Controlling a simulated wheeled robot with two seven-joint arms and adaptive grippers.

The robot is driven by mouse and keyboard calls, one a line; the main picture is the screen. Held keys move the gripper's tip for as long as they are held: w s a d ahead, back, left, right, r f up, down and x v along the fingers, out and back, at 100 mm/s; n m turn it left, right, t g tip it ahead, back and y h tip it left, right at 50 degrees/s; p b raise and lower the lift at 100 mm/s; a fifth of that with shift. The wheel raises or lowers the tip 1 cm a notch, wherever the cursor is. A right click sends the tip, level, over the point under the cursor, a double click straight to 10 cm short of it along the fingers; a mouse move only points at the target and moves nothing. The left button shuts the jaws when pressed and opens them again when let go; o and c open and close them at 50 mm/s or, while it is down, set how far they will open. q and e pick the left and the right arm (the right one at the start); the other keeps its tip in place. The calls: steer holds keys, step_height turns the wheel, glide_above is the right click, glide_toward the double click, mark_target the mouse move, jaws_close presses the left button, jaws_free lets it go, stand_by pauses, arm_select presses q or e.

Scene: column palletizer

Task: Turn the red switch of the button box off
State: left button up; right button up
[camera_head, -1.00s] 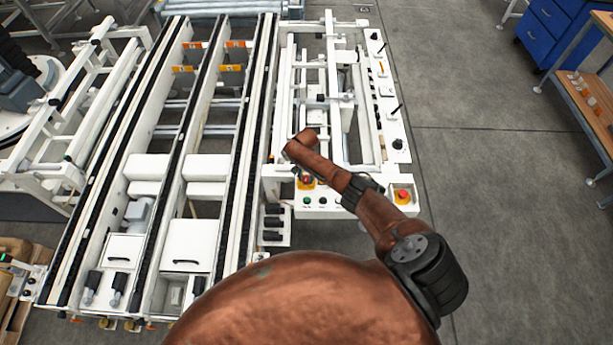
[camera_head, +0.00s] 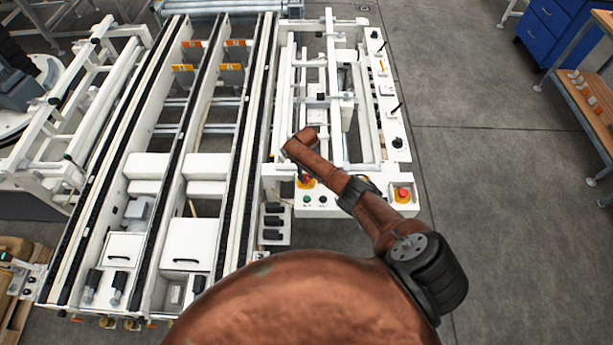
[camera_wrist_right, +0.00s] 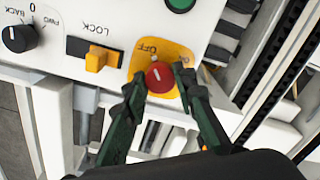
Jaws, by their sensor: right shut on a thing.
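The button box (camera_head: 350,208) is a white panel at the front end of the right-hand machine. Its red switch (camera_wrist_right: 160,77) is a round red knob with a white mark on a yellow plate, where the word OFF is readable. The switch also shows as a small red spot in the head view (camera_head: 306,179). My right gripper (camera_wrist_right: 161,80) has its dark green fingers on both sides of the knob, shut on it. In the head view my right wrist covers most of the gripper. I cannot tell for sure which label the mark faces. My left gripper is not in view.
An orange LOCK switch (camera_wrist_right: 97,58), a black knob (camera_wrist_right: 19,38) and a green button (camera_wrist_right: 180,3) sit near the red switch. A red button on yellow (camera_head: 403,193) is at the box's right end. Conveyor rails (camera_head: 165,120) stand left; open floor (camera_head: 490,190) lies right.

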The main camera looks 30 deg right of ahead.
mark_target(306, 177)
steer(key=shift+s+f+n, duration=0.1)
steer(key=shift+n, duration=0.4)
steer(key=o, duration=1.2)
steer(key=shift+c, duration=0.2)
steer(key=shift+r, duration=0.2)
step_height(306, 177, up, 12)
steer(key=shift+f, duration=0.15)
